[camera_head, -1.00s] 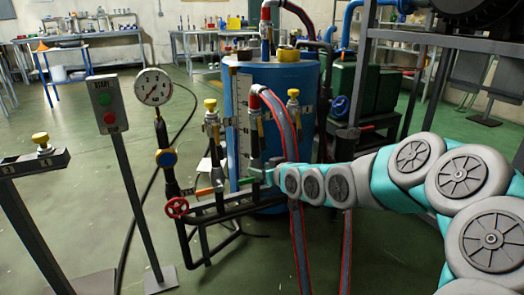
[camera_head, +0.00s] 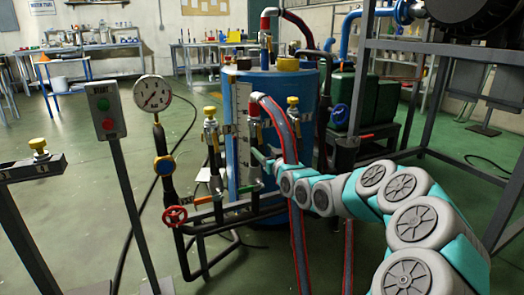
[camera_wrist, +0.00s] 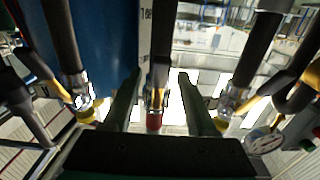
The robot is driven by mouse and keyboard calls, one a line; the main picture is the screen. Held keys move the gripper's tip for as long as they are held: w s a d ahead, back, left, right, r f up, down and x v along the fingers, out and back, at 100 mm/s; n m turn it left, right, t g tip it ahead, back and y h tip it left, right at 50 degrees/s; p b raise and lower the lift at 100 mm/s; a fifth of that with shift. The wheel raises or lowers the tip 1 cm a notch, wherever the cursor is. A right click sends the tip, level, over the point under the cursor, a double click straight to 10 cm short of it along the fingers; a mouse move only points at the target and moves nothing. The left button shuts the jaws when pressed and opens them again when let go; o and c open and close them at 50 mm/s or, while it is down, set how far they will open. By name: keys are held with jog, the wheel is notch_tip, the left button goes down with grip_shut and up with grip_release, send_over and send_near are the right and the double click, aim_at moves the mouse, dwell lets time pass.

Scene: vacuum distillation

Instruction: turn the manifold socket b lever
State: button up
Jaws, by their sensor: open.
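The pipe manifold (camera_head: 220,212) stands in front of the blue drum, with upright valve posts on it. Its middle post (camera_head: 253,135) has a red-collared hose, and posts with yellow caps stand on either side. I cannot read which socket is marked b. My gripper (camera_head: 262,158) is at the middle post in the head view, partly hidden by my wrist. In the wrist view its two dark green fingers (camera_wrist: 159,73) are apart, one on each side of the middle post with the red collar (camera_wrist: 154,120). A thin brownish lever (camera_wrist: 158,98) shows between them; contact cannot be seen.
A blue drum (camera_head: 285,90) stands close behind the manifold. A pressure gauge (camera_head: 153,92) and red handwheel (camera_head: 174,215) are at its left, beside a start button post (camera_head: 105,110). A striped hose (camera_head: 298,230) hangs in front. A metal frame (camera_head: 365,60) stands at the right.

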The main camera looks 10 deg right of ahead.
jog(key=shift+w+a, duration=0.2)
jog(key=shift+w, duration=0.5)
grip_shut()
dwell(1.1)
